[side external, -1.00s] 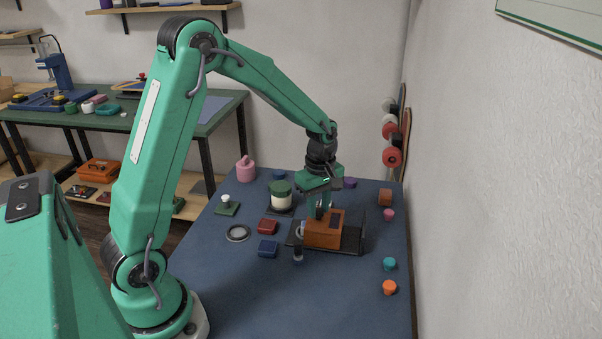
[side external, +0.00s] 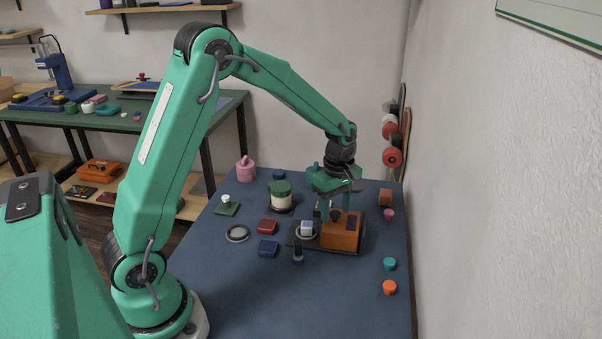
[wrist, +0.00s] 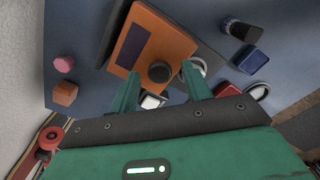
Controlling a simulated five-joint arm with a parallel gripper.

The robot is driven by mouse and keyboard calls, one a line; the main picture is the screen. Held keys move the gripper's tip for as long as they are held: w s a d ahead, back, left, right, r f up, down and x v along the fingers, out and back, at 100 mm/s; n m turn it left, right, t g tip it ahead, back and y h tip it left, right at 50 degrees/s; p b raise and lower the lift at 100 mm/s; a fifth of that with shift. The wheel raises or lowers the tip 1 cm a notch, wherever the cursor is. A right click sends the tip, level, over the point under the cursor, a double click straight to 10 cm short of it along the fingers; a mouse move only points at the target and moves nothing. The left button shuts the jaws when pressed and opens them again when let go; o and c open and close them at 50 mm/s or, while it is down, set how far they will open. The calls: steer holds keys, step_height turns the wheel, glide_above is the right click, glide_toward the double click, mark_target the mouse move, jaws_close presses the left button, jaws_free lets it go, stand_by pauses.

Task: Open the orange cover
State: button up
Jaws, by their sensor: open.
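The orange cover (side external: 341,231) stands at the right end of a dark base plate (side external: 300,243) in the side view. The cover has a dark panel and a round dark knob (wrist: 159,72), seen in the wrist view.
A blue block (side external: 268,249), a red block (side external: 267,227) and a grey ring (side external: 237,233) lie to the left. Teal (side external: 390,264) and orange (side external: 389,288) pieces lie to the right. The front of the mat is clear.

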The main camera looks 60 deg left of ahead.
steer(key=shift+r, duration=0.15)
step_height(320, 180, up, 7)
steer(key=shift+r, duration=0.3)
stand_by(0.5)
steer(key=s+d+r+m+t, duration=0.2)
steer(key=s+r+m, duration=0.2)
steer(key=s+m, duration=0.5)
steer(key=s+d+r+m+t, duration=0.2)
steer(key=s+r+m, duration=0.3)
steer(key=s+m, duration=0.4)
steer(key=shift+s+r+t, duration=0.15)
steer(key=shift+s+t, duration=0.65)
steer(key=shift+s, duration=1.4)
